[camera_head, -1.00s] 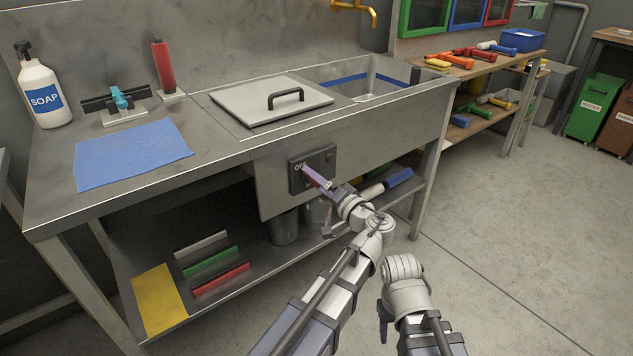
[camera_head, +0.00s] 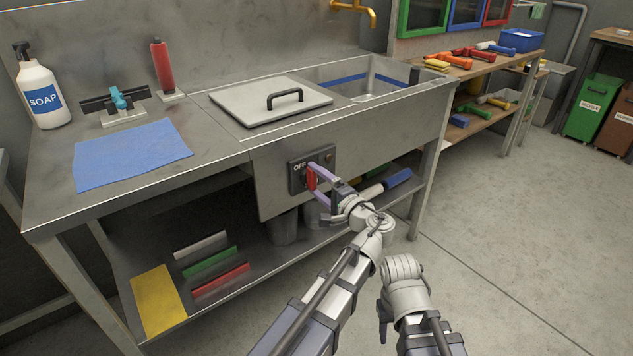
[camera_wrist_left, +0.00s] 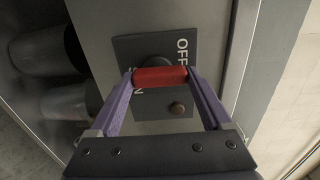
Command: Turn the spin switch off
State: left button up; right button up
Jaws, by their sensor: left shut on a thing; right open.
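The spin switch is a dark square panel (camera_head: 297,178) on the front of the steel sink unit, lettered OFF near its upper left. Its red handle (camera_head: 311,178) stands upright in the head view. My left gripper (camera_head: 315,175) is shut on this handle. In the left wrist view the purple fingers press the two ends of the red handle (camera_wrist_left: 160,77), which lies level there in front of a dark round hub. The OFF lettering is clear; the other lettering is partly hidden behind the handle and a finger. My right arm is at the lower right; its fingers do not show.
A small round button (camera_wrist_left: 177,108) sits on the panel beside the handle. A blue cloth (camera_head: 132,153), soap bottle (camera_head: 41,92) and lidded basin (camera_head: 270,100) are on the counter above. Metal pots (camera_head: 284,228) stand on the lower shelf.

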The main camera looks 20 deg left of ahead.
dwell(0.3)
pick_arm(q)
jog(key=o, duration=1.2)
jog(key=shift+c, duration=0.2)
jog(key=shift+s+d, duration=0.1)
pick_arm(e)
jog(key=shift+d, duration=0.15)
